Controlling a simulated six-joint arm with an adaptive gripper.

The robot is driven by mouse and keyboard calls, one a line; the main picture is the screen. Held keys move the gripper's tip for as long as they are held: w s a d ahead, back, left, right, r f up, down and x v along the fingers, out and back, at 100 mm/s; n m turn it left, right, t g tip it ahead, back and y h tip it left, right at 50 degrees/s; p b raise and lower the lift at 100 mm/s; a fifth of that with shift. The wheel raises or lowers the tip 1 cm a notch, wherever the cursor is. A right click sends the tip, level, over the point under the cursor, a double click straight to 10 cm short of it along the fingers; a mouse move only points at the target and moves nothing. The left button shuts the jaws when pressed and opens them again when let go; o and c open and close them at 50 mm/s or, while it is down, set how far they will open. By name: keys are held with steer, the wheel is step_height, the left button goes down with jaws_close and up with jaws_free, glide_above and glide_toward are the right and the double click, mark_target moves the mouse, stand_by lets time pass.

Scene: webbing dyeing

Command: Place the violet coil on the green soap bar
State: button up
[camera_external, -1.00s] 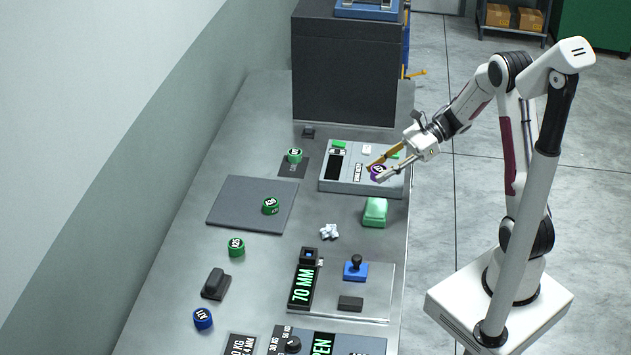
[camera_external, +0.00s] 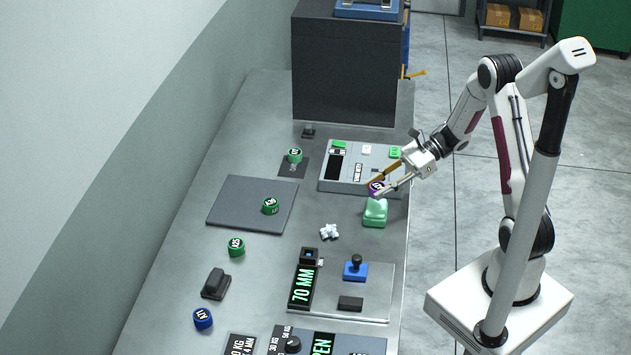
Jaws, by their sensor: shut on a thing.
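The violet coil (camera_external: 376,187) is held between the fingers of my gripper (camera_external: 379,186), which is shut on it. The green soap bar (camera_external: 375,214) is a pale green block near the right edge of the bench. The coil appears just above the far end of the soap bar in the picture. I cannot tell whether the two touch. The fingers hide part of the coil.
A grey device with buttons (camera_external: 340,183) stands just behind the soap bar. Crumpled white scraps (camera_external: 329,231) lie to its left, and a blue-handled stamp (camera_external: 356,269) is nearer the front.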

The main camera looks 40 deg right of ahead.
mark_target(378, 205)
steer(key=shift+f, duration=0.15)
steer(key=shift+f, duration=1.85)
steer(key=shift+f, duration=0.1)
steer(key=o, duration=1.1)
steer(key=shift+v, duration=0.75)
steer(key=v, duration=1)
steer(key=shift+s+d, duration=0.1)
steer(key=shift+d, duration=0.15)
